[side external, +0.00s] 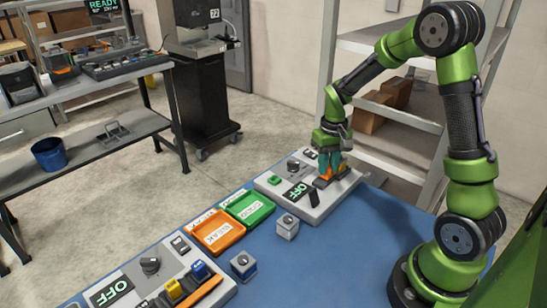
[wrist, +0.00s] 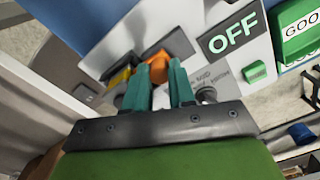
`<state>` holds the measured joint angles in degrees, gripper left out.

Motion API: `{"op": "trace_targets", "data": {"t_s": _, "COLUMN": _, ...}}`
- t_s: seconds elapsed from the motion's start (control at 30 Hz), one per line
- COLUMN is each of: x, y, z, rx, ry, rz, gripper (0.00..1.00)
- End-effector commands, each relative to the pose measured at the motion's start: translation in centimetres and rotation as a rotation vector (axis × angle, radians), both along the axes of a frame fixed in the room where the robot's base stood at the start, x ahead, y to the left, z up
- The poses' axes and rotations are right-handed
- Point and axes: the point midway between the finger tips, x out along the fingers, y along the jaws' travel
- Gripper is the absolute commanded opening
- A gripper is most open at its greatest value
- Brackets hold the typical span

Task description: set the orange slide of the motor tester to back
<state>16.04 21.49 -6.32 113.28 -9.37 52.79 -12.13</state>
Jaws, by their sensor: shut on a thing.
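A light grey panel with a dark OFF display (side external: 298,192) sits at the far end of the blue table; I take it as the motor tester. Its orange slide (wrist: 157,58) is between the teal fingers of my gripper (wrist: 160,68) in the wrist view. My gripper (side external: 329,163) comes down over the panel's right part in the side view and is shut on the orange slide. The fingers hide much of the slide and its track, so its exact position cannot be read. A yellow part (wrist: 120,78) shows just left of the fingers.
On the panel are a green button (wrist: 258,72) and a dark knob (side external: 293,164). A green tray (side external: 250,207) and an orange tray (side external: 217,232) lie beside it. Two small grey-blue blocks (side external: 287,227) (side external: 243,265) stand in front. A second panel (side external: 115,290) has coloured slides.

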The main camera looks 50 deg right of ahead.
Motion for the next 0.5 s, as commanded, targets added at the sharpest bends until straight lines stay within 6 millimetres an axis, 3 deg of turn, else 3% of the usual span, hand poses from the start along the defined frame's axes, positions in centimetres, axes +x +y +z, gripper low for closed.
{"op": "trace_targets", "data": {"t_s": 0.13, "x": 0.1, "y": 0.5, "z": 0.1, "rx": 0.0, "ry": -0.001, "rz": 0.002, "gripper": 0.0}}
{"op": "trace_targets", "data": {"t_s": 0.3, "x": 0.0, "y": 2.7, "z": 0.1, "rx": 0.001, "ry": -0.002, "rz": 0.003, "gripper": 0.0}}
{"op": "trace_targets", "data": {"t_s": 0.5, "x": 0.1, "y": 3.0, "z": 0.1, "rx": 0.004, "ry": 0.0, "rz": 0.0, "gripper": 0.0}}
